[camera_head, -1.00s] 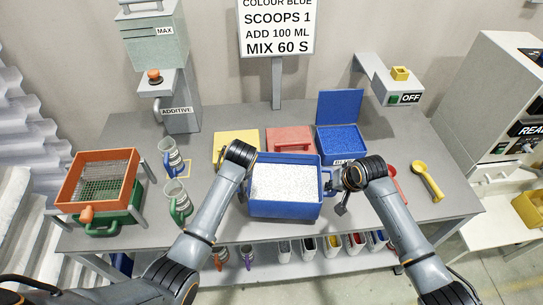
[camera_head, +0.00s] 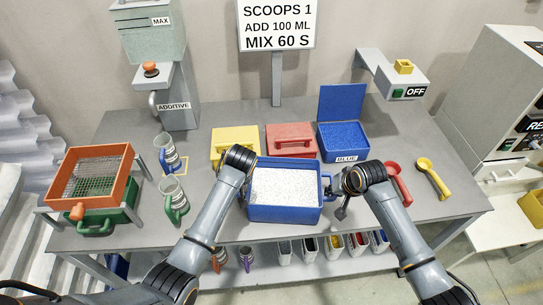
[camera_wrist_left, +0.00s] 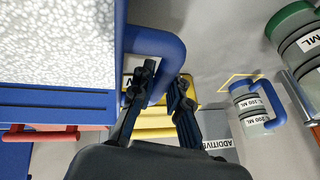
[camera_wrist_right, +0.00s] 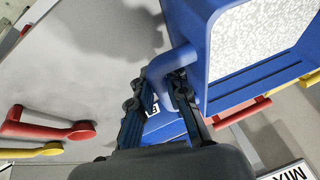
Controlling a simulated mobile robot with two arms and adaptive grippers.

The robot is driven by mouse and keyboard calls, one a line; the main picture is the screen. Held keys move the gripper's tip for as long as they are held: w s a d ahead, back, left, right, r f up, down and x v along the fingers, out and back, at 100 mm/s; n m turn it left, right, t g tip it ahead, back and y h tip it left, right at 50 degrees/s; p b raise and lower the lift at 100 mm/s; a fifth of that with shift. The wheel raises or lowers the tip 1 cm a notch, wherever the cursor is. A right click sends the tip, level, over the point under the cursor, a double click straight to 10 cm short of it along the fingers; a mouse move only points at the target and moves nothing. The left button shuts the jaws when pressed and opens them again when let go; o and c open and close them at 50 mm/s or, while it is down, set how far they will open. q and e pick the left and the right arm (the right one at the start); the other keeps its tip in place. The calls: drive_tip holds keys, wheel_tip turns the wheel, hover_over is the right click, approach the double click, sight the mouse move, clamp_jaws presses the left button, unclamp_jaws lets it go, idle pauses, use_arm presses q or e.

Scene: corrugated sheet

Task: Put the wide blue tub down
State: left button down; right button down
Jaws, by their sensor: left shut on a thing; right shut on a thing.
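The wide blue tub (camera_head: 284,214) holds white granular material and is at the front middle of the grey table in the head view. My left gripper (camera_wrist_left: 160,90) is shut on the tub's blue side handle (camera_wrist_left: 165,48). My right gripper (camera_wrist_right: 160,85) is shut on the opposite handle (camera_wrist_right: 165,68). In the head view the right gripper (camera_head: 334,194) is at the tub's right side, and the left gripper is mostly hidden behind its own wrist. The tub looks level. I cannot tell whether its underside touches the table.
Behind the tub are a yellow box (camera_head: 232,140), a red box (camera_head: 291,135) and an open blue box (camera_head: 343,141). Measuring jugs (camera_head: 173,198) and an orange sieve (camera_head: 91,174) stand left. Red (camera_head: 398,182) and yellow scoops (camera_head: 432,177) lie right.

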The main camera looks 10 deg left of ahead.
use_arm(q)
drive_tip(key=c, duration=1.3)
unclamp_jaws()
drive_tip(key=shift+a+f, duration=0.1)
drive_tip(key=shift+c, duration=0.2)
use_arm(e)
drive_tip(key=c, duration=1.3)
unclamp_jaws()
drive_tip(key=shift+d+f, duration=0.1)
drive_tip(key=shift+f, duration=0.05)
drive_tip(key=shift+c, duration=0.2)
use_arm(q)
drive_tip(key=shift+s, duration=0.1)
use_arm(e)
drive_tip(key=shift+s, duration=0.1)
use_arm(q)
drive_tip(key=shift+s+d+r, duration=0.1)
drive_tip(key=shift+d+r, duration=0.15)
drive_tip(key=shift+r, duration=0.15)
drive_tip(key=v, duration=0.7)
drive_tip(key=shift+a+r, duration=0.1)
use_arm(e)
drive_tip(key=v, duration=1.2)
